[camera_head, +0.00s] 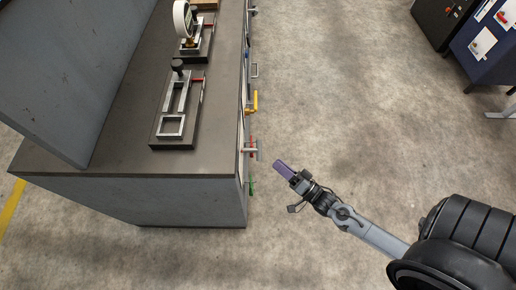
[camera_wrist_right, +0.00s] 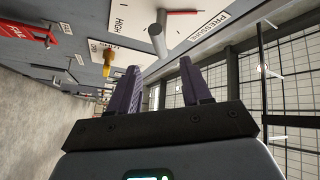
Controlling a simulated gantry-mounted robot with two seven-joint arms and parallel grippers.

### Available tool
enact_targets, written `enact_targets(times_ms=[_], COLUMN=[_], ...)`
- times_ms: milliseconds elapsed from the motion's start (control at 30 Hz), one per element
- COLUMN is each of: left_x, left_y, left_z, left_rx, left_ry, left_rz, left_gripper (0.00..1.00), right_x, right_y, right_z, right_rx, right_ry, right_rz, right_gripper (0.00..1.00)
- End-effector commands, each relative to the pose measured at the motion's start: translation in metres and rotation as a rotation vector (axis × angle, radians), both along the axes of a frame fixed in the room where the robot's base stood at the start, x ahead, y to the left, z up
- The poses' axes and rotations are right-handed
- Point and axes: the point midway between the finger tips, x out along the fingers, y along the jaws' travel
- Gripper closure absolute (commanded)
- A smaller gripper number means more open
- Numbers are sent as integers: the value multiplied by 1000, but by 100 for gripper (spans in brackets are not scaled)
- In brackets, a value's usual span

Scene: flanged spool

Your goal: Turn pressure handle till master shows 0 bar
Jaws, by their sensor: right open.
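The pressure handle (camera_wrist_right: 157,38) is a grey cylindrical grip beside the PRESSURE label (camera_wrist_right: 207,30) on the panel in the right wrist view. In the head view a grey handle with a red part (camera_head: 251,150), which looks like it, sticks out from the bench's right side. The round white gauge (camera_head: 183,18) stands on the bench top; its reading is not legible, and I cannot tell whether it is the master. My right gripper (camera_head: 284,170) has purple fingers and is open and empty, right of the handle and apart from it. In the wrist view the handle shows beyond the spread fingers (camera_wrist_right: 160,80).
A yellow handle (camera_head: 254,103) and a green one (camera_head: 251,187) also stick out from the bench side. A grey bracket (camera_head: 174,105) lies on the bench top.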

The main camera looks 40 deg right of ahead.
Motion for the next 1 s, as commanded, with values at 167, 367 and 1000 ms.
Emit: enact_targets(times_ms=[167, 367, 1000], left_x=[-5, -6, -5], left_y=[-2, -3, 0], left_z=[-8, -17, -28], left_rx=[-9, -11, 3], left_ry=[13, 17, 13], left_rz=[5, 7, -3], left_gripper=[57, 57, 57], right_x=[18, 50, 100], right_y=[3, 7, 15], right_z=[4, 11, 23], right_rx=[2, 1, 1], right_ry=[-8, -9, -3], right_rz=[4, 3, 2], right_gripper=[52, 52, 52])
